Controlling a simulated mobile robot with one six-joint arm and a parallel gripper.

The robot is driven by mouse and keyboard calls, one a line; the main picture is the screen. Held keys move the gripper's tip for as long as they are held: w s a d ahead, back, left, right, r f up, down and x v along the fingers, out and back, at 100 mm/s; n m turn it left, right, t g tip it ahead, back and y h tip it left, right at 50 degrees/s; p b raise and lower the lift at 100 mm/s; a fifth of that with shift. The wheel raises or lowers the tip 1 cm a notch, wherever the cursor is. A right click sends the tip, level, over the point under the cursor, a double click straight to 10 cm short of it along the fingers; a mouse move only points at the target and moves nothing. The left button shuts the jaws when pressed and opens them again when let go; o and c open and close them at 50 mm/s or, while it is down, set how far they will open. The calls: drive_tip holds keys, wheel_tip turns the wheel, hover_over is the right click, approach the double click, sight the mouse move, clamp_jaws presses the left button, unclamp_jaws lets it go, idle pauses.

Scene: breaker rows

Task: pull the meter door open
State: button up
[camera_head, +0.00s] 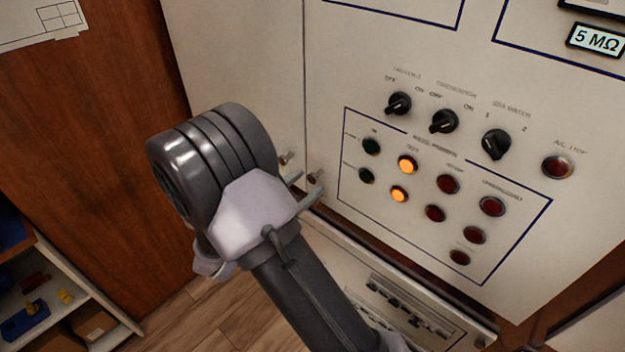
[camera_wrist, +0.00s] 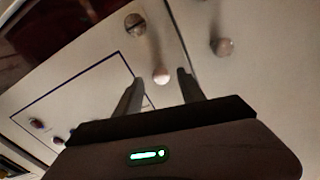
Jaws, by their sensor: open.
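A pale cabinet front (camera_head: 345,75) with blue outlines fills the right of the head view; I cannot tell for certain which panel is the meter door. A small round knob (camera_head: 316,177) sits on it just right of a vertical seam. My gripper (camera_head: 309,184) is open, its two fingers pointing at this knob. In the wrist view the pale knob (camera_wrist: 161,75) shows between the two fingertips (camera_wrist: 160,77), with a gap on either side. Whether the fingers reach around it in depth, I cannot tell.
Another knob (camera_head: 285,158) sits on the plain left panel (camera_head: 240,50), close to the seam. Black rotary switches (camera_head: 443,121) and lit and dark buttons (camera_head: 408,165) lie to the right. A lower panel (camera_head: 400,300) is below. A shelf unit (camera_head: 60,320) stands at lower left.

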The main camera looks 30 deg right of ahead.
sight(311, 179)
drive_tip(key=shift+x, duration=1.8)
drive_tip(key=shift+w+a, duration=0.1)
drive_tip(key=shift+w, duration=0.05)
clamp_jaws()
